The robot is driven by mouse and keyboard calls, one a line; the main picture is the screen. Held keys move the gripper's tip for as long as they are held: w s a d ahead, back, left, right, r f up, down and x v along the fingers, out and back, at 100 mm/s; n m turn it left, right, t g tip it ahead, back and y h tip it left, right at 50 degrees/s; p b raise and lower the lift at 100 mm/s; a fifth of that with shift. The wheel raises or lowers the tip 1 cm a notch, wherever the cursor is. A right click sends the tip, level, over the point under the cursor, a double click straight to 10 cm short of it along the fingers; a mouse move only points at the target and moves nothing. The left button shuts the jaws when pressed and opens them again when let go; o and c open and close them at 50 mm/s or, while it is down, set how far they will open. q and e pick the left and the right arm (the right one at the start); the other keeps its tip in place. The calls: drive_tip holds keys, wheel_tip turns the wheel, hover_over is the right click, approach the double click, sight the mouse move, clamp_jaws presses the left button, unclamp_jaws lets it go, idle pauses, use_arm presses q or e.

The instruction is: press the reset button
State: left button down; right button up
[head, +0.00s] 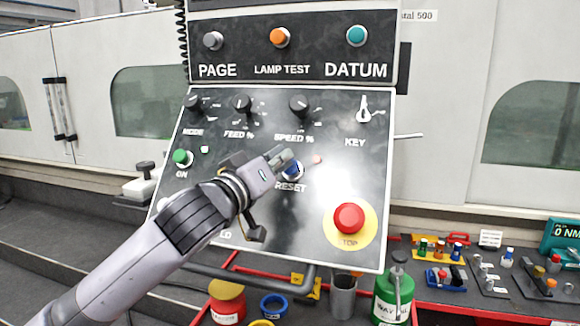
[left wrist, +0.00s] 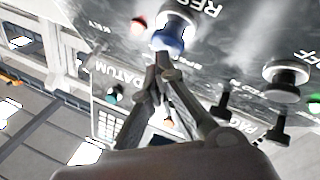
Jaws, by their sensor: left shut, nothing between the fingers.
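The blue reset button (head: 293,173) sits above the word RESET on the dark sloped control panel (head: 270,210). My left gripper (head: 283,157) comes in from the lower left, shut and empty, with its fingertips over the upper left of the button and hiding part of it. In the left wrist view the blue button (left wrist: 172,37) is just beyond the closed fingertips (left wrist: 160,65), in a pale metal collar. The tips look very close to it; I cannot tell whether they touch. My right gripper is in neither view.
A red stop button (head: 349,218) on a yellow disc is at lower right of the panel. A green ON button (head: 182,157) is at left. Dials (head: 242,103) and a key (head: 364,112) line the top. A tool tray (head: 440,277) stands at right.

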use_arm(q)
drive_tip(key=shift+w+d+f, duration=0.1)
drive_tip(key=shift+w+f, duration=0.25)
drive_tip(key=shift+w, duration=0.05)
idle(1.0)
drive_tip(key=shift+r, duration=0.1)
drive_tip(key=shift+s+a+r+p, duration=0.2)
drive_tip(key=shift+s+r+p, duration=0.15)
drive_tip(key=shift+s+r, duration=0.25)
drive_tip(key=shift+s, duration=0.1)
drive_tip(key=s+r+p, duration=0.1)
drive_tip(key=s, duration=0.1)
drive_tip(key=s+a+r+p, duration=0.1)
drive_tip(key=shift+s+a+r, duration=0.1)
drive_tip(key=shift+s+r, duration=0.25)
drive_tip(key=shift+r, duration=0.05)
idle(0.6)
